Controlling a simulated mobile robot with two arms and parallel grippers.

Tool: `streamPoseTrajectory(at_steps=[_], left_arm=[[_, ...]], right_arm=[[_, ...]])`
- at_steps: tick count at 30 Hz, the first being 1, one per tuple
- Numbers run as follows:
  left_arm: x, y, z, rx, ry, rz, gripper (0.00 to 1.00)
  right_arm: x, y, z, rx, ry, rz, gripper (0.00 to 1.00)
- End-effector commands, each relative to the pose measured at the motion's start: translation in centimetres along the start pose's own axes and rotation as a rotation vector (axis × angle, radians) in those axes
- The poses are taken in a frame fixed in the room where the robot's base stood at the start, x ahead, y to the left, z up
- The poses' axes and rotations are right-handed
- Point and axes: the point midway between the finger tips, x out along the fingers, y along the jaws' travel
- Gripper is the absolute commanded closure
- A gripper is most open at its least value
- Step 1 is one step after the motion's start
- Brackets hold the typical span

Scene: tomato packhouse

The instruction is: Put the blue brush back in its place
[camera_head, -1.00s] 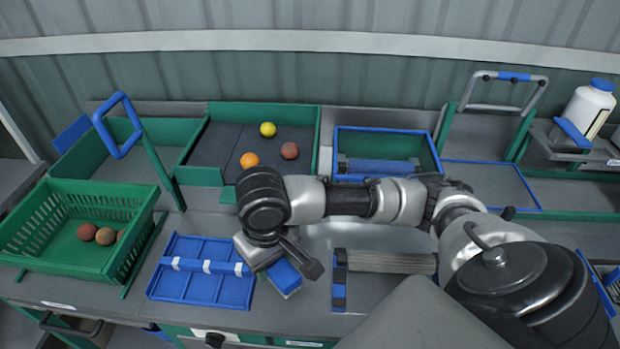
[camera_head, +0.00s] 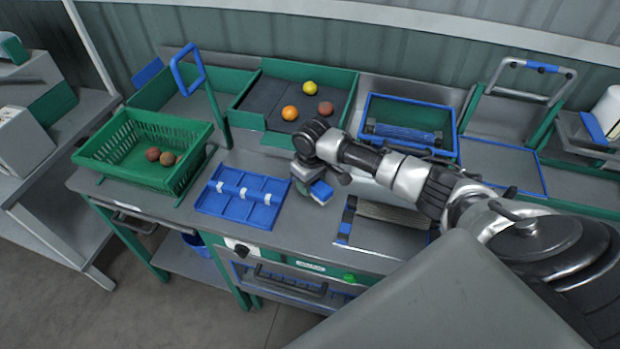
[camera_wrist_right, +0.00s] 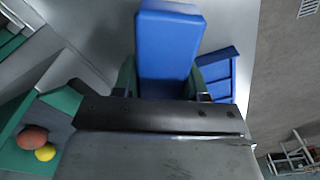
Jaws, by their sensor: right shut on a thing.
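My right gripper (camera_head: 322,180) is shut on the blue brush (camera_head: 320,191), just right of a flat blue tray. The brush shows as a blue block below the wrist in the head view, and from close up in the right wrist view (camera_wrist_right: 168,45). Its bristles are hidden. I cannot tell whether it touches the worktop. The flat blue tray (camera_head: 262,212) has ribs and a row of white clips, and lies empty on the worktop. Part of it also shows behind the brush in the wrist view (camera_wrist_right: 218,72). My left gripper is not in view.
A green basket (camera_head: 98,155) with brown-red fruits stands at left. A dark-lined green tray (camera_head: 255,98) behind holds yellow, orange and red fruits. A blue-rimmed green bin (camera_head: 410,102) stands at back right. A grey slatted piece (camera_head: 393,213) lies right of the brush. A blue-handled post (camera_head: 213,105) rises behind the flat tray.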

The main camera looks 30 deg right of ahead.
Motion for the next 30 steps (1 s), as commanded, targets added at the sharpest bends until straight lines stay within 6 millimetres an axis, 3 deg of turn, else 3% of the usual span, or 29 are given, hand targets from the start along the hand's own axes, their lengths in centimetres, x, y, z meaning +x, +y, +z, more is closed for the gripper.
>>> streamPoseTrajectory(at_steps=[3,6,18,30], left_arm=[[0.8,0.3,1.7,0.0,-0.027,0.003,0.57],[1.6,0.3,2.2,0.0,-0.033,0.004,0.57],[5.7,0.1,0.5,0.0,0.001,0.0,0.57],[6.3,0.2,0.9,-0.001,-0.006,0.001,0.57]], right_arm=[[0.8,0.0,0.0,0.0,0.001,0.0,0.92],[1.5,0.0,0.0,0.0,0.001,0.001,0.92],[4.9,0.0,0.2,0.002,0.0,0.001,0.92],[7.8,-0.1,0.2,0.002,-0.001,-0.001,0.92]])
